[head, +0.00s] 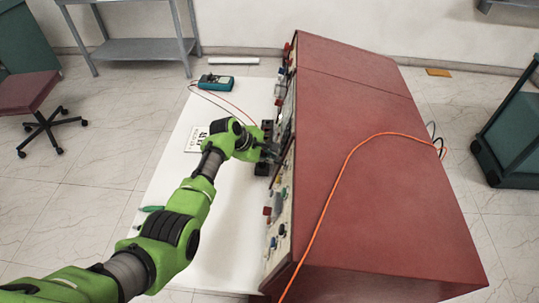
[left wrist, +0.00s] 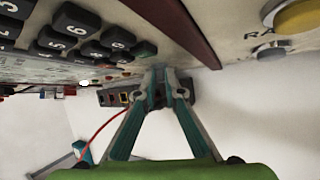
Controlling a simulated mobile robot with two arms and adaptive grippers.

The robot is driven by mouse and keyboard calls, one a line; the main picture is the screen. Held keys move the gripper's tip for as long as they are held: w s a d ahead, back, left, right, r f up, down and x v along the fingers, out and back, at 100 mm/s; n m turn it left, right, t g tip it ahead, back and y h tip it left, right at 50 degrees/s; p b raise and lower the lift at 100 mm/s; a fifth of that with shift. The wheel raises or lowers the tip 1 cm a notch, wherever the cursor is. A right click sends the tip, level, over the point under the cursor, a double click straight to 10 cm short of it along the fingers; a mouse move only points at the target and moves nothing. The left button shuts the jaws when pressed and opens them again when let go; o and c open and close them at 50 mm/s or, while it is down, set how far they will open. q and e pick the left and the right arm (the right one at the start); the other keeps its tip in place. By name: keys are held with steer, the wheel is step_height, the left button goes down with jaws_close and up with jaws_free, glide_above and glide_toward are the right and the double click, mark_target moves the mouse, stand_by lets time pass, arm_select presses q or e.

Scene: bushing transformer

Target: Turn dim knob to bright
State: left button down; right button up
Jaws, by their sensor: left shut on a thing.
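The red transformer cabinet (head: 372,150) stands on the white table, and its control panel (head: 279,215) faces left, seen at a steep angle in the head view. My left gripper (head: 268,152) is against the middle of this panel. In the left wrist view its two teal fingers (left wrist: 158,80) come together at the panel surface, shut on a small dark thing, which I take as the dim knob. The fingertips hide most of the knob, and I cannot read its pointer or label. My right gripper is not in view.
Dark keypad buttons (left wrist: 75,18) and a yellow button (left wrist: 298,16) flank the fingers. A teal multimeter (head: 215,83) with red and black leads lies on the white table (head: 165,190). An orange cable (head: 340,185) crosses the cabinet. A green-handled tool (head: 151,209) lies near my arm.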

arm_select(q)
steer(key=c, duration=2.2)
jaws_free()
steer(key=shift+s+d+f, duration=0.1)
steer(key=shift+s+f, duration=0.05)
steer(key=shift+f, duration=0.1)
steer(key=shift+o, duration=0.3)
steer(key=shift+w+d+f, duration=0.1)
steer(key=shift+w+d, duration=0.05)
steer(key=shift+w, duration=0.15)
steer(key=v, duration=1.2)
steer(key=shift+w, duration=0.15)
